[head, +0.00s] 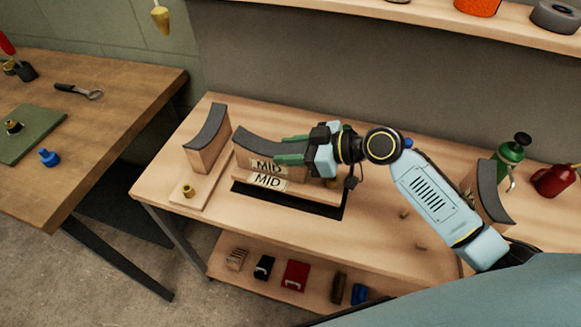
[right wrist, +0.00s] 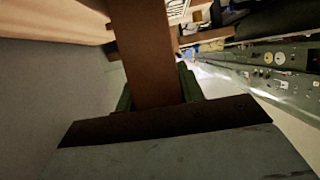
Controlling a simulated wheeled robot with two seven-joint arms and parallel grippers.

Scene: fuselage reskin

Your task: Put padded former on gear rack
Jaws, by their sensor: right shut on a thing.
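The padded former (head: 262,145), a wooden block with a curved dark pad and a MID label, is at the middle of the bench. My right gripper (head: 284,150) is shut on its right part, with green fingers. The former stands at or just above a wooden ledge (head: 315,193) that also carries a MID label; I cannot tell whether it rests there. In the right wrist view, a brown wooden piece (right wrist: 143,50) runs between the green fingers (right wrist: 188,82); which part it is, I cannot tell. My left gripper is not in view.
Similar padded formers stand to the left (head: 207,150) and right (head: 490,192) on the bench (head: 375,235). A green bottle (head: 508,153) and a red can (head: 553,180) are at the right. A brass fitting (head: 188,190) sits at the front left. A lower shelf (head: 222,268) holds small items.

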